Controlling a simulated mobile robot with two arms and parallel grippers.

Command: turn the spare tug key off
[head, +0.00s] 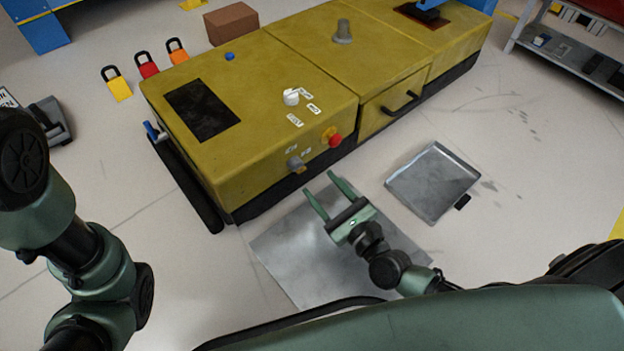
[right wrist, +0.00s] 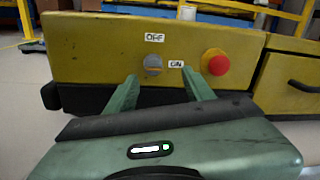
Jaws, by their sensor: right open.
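The yellow tug (head: 265,85) stands ahead of me. On its near side face is a grey round key switch (head: 295,163), which also shows in the right wrist view (right wrist: 153,64). There an OFF label (right wrist: 154,37) sits above it and an ON label (right wrist: 176,64) sits to its right. I cannot tell which label the key points to. My right gripper (head: 325,192) is open and empty, a little short of the side face. In the wrist view its fingers (right wrist: 160,92) stand apart below the switch. Only links of my left arm show; its gripper is out of view.
A red mushroom button (head: 335,140) on a yellow plate sits right of the key switch. A white knob (head: 291,97) stands on the tug's top. A drawer handle (head: 400,103) juts out farther right.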

